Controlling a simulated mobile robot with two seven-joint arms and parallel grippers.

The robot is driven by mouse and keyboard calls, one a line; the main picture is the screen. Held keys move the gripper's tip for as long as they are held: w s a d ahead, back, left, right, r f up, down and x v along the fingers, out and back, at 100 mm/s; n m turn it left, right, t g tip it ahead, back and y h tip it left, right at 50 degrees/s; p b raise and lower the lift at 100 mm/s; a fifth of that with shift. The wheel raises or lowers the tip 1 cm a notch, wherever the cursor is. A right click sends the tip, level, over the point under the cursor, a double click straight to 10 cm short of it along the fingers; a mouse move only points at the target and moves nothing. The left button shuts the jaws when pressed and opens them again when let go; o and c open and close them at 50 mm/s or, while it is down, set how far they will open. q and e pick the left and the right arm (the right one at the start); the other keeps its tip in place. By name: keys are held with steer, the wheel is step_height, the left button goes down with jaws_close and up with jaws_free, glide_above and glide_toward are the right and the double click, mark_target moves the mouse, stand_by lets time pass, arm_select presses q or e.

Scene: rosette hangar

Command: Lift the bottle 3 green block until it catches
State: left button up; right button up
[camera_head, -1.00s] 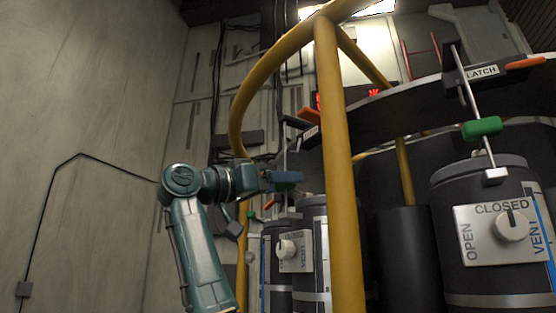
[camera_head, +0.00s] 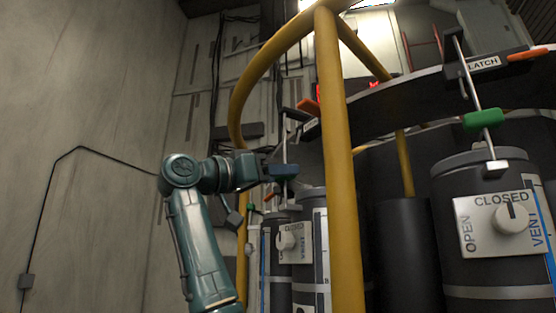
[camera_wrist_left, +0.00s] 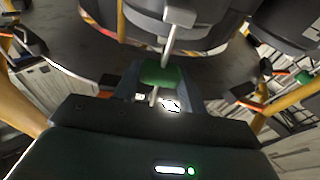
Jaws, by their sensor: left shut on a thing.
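My left gripper (camera_head: 284,171) is at a thin metal rod (camera_head: 285,150) above a dark bottle (camera_head: 278,262), left of the yellow post. In the left wrist view, a green block (camera_wrist_left: 160,75) on the rod sits between the two fingers, which are shut on it. The gripper hides this block in the head view. The number of this bottle is not readable. The dark latch piece and its orange handle (camera_head: 307,106) are above the gripper, on the ring. My right gripper is not in view.
A yellow post (camera_head: 336,165) stands close to the right of the gripper. Another bottle (camera_head: 490,250), marked CLOSED, has its own green block (camera_head: 485,120) under a latch on the dark ring (camera_head: 405,100). Bare wall fills the left.

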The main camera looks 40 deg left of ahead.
arm_select(q)
step_height(320, 180, up, 9)
steer(key=p, duration=0.1)
steer(key=o, duration=0.9)
steer(key=shift+c, duration=0.2)
steer(key=shift+o, duration=1.4)
steer(key=b+v, duration=0.2)
steer(key=v, duration=0.7)
steer(key=shift+b, duration=0.4)
